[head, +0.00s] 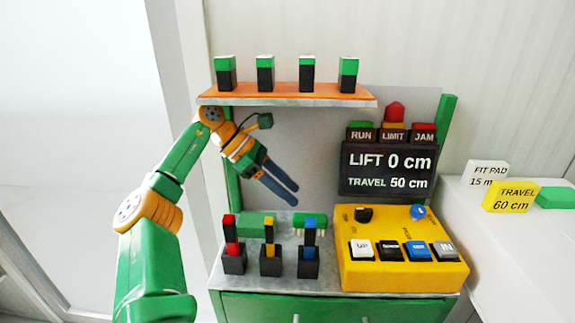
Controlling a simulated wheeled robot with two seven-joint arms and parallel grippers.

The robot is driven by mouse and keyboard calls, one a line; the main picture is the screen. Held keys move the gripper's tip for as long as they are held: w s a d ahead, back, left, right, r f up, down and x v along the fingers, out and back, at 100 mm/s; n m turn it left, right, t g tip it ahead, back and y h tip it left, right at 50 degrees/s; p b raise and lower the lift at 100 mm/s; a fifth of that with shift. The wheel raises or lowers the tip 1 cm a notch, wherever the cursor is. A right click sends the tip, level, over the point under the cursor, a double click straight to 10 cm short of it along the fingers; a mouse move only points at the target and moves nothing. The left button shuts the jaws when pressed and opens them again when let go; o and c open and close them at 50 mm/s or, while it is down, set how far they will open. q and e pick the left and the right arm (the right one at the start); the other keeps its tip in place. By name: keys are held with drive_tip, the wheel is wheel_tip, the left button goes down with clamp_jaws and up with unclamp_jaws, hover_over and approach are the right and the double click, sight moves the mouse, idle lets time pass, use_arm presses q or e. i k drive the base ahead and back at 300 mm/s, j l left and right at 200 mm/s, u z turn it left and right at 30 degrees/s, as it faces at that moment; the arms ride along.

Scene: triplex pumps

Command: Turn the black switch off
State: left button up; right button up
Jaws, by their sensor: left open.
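The yellow control box (372,275) sits at the right of the bench. A small black knob-like switch (364,214) is at its upper left, with small lettering beside it that is too small to read. A blue round knob (418,212) is at its upper right. A row of keys runs below: white UP key (362,249), black key (391,252), blue key (418,250), grey key (445,250). My left gripper (286,195) is open and empty, pointing down and right above the bench, left of the black switch and apart from it. My right gripper is not in view.
Red, yellow and blue pieces stand in dark holders (270,263) below my left gripper. An orange shelf (285,93) with several green-topped blocks is above. A display (388,171) reads LIFT 0 cm, TRAVEL 50 cm. A white side table (500,240) at right holds signs.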

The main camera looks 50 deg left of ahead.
sight(362, 216)
drive_tip(key=k+j, duration=0.6)
drive_tip(key=j, duration=0.15)
drive_tip(key=k+j, duration=0.55)
drive_tip(key=j, duration=0.15)
